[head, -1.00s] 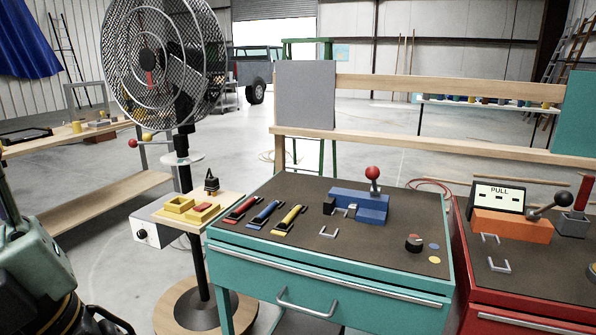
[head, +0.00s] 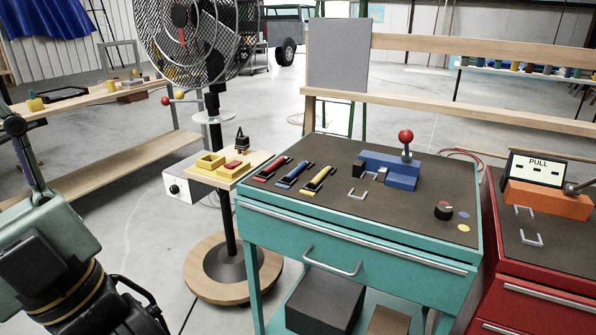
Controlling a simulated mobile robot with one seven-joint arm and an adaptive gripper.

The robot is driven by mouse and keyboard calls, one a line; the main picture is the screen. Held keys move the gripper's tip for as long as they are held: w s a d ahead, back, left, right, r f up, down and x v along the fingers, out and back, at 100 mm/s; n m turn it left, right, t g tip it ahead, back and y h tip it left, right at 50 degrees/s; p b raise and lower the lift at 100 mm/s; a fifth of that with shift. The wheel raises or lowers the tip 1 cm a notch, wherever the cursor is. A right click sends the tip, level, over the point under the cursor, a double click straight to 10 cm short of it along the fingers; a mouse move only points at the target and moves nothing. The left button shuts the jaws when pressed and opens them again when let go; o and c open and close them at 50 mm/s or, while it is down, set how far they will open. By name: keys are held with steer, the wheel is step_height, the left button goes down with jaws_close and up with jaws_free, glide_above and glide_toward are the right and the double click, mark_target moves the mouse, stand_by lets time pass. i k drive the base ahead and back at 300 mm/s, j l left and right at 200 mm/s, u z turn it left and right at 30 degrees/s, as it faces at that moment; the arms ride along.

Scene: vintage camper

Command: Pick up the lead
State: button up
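I cannot tell for sure which thing is the lead. Red (head: 272,169), blue (head: 295,174) and yellow (head: 319,180) clip-like pieces lie side by side on the dark top of the teal bench (head: 365,236). A thin red cable (head: 462,153) shows behind the bench's right side, partly hidden. My arm, pale green and black with yellow bands, fills the lower left, apart from the bench. I cannot make out my gripper's fingers in the head view.
A blue block with a red-knobbed lever (head: 405,137) and a dark dial (head: 444,210) are on the bench. A tall fan (head: 182,35) stands left of it beside a small tray stand (head: 222,172). A red cabinet (head: 530,295) is at the right. Floor shows at left.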

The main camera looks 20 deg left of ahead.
mark_target(293, 174)
steer(key=i+l, duration=0.15)
steer(key=i, duration=0.35)
steer(key=i+l+u, duration=0.1)
steer(key=i, duration=0.35)
steer(key=l, duration=0.1)
